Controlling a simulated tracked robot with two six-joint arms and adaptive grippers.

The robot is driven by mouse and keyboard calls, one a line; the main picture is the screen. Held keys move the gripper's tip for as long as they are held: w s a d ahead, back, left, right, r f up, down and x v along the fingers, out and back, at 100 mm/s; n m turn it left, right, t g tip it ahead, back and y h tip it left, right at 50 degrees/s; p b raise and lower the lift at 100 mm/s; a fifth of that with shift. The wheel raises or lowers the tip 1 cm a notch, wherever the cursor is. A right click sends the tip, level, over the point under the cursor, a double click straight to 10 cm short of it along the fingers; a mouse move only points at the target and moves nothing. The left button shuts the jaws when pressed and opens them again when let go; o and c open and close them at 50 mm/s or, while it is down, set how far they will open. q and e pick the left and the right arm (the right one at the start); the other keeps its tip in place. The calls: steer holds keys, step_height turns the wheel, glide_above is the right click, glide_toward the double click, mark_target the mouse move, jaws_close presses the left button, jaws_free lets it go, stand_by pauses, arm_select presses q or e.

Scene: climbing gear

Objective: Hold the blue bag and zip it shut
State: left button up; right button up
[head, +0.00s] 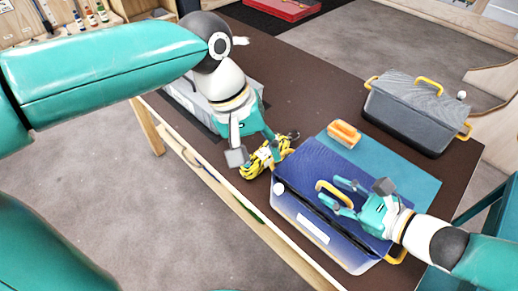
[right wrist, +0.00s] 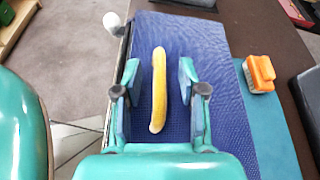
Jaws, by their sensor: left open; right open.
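The blue bag (head: 316,158) lies on a blue-green mat at the table's near edge, with a white label on its front side. A yellow handle (head: 321,186) lies on its top; the right wrist view also shows this handle (right wrist: 159,85). A white ball (head: 278,188) sits at the bag's left corner, by the dark line along the top edge. My right gripper (head: 342,194) is open, with its fingers on either side of the top handle. My left gripper (head: 262,148) is open at a yellow and black bundle (head: 262,160), left of the bag; contact is unclear.
An orange and white block (head: 343,134) lies on the mat (head: 395,172) behind the bag. A grey bag (head: 415,112) with yellow handles stands at the back right. A grey case (head: 190,98) is behind my left arm. The brown table (head: 290,60) is bare at the back.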

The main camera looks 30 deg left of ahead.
steer(key=v, duration=1.1)
steer(key=shift+s+d, duration=0.15)
steer(key=shift+d, duration=0.15)
steer(key=shift+s+d, duration=0.1)
